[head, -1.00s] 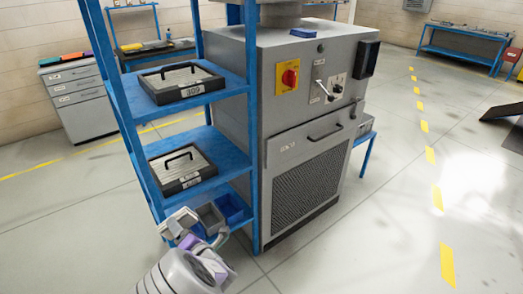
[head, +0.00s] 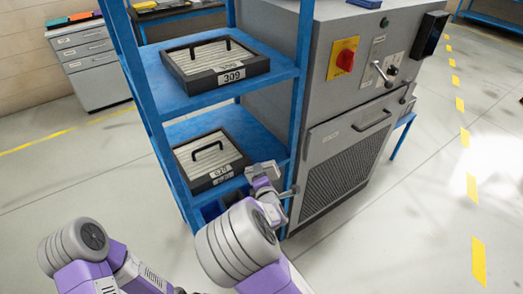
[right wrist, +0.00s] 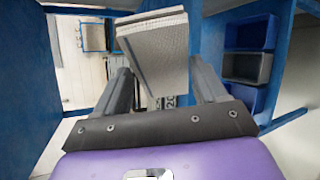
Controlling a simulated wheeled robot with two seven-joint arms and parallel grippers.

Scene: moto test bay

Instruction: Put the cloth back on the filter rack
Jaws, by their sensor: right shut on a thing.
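The grey woven cloth (right wrist: 155,50) shows in the right wrist view, between the fingers of my right gripper (right wrist: 163,75), and sticks out past the fingertips. My right gripper is shut on it. In the head view my right gripper (head: 268,180) is at the front right corner of the blue filter rack (head: 215,98), near the lower shelf. The cloth is hard to make out there. I cannot tell whether it touches the rack. My left gripper is outside the frames; only part of my left arm shows at the lower left.
Filter 309 (head: 216,62) sits on the upper shelf and another handled filter (head: 209,160) on the lower one. Blue and grey bins (right wrist: 245,68) are low in the rack. A grey machine (head: 345,150) stands close on the right. Floor is clear at front right.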

